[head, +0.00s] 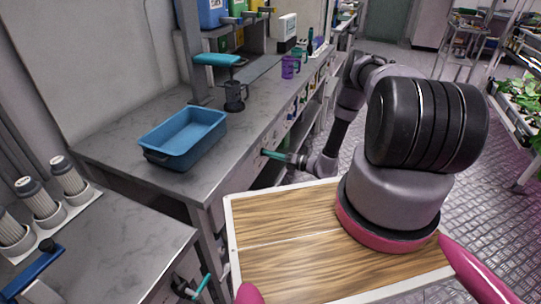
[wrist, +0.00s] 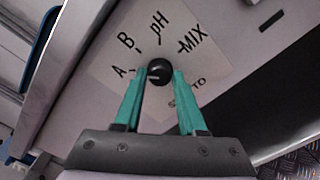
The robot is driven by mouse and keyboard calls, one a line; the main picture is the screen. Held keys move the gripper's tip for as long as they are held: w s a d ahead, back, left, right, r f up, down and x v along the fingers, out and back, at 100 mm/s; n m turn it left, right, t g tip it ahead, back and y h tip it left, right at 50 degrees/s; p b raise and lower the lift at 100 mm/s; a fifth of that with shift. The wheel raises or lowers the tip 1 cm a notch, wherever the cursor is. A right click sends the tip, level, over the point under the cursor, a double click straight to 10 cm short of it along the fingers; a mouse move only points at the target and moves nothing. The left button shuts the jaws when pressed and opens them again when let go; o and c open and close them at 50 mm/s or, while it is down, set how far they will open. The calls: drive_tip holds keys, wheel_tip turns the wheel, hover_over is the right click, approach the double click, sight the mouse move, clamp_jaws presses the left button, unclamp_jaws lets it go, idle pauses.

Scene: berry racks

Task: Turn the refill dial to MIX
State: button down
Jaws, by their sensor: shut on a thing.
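The refill dial (wrist: 159,68) is a small round black knob on a pale label plate in the wrist view. Printed around it are A, B, pH, the MIX mark (wrist: 193,39) at upper right, and a lower-right label partly covered by a finger. My gripper (wrist: 159,75) has its two teal fingers on either side of the knob, shut on it. A small pale mark shows on the knob's left part, but I cannot tell clearly which label it points to. In the head view, my gripper (head: 277,155) reaches the bench's front side; the dial cannot be made out there.
A grey bench (head: 130,152) carries a blue tray (head: 184,138), a dark mug (head: 235,97) and a purple mug (head: 290,67). White-grey cylinders (head: 40,200) stand at left. My wooden-topped base is close to the bench front.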

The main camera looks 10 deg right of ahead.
drive_tip(key=m, duration=2.5)
drive_tip(key=shift+d+m, duration=0.1)
drive_tip(key=shift+m, duration=0.2)
drive_tip(key=shift+c, duration=2.4)
unclamp_jaws()
drive_tip(key=v, duration=1)
drive_tip(key=shift+s+d, duration=0.25)
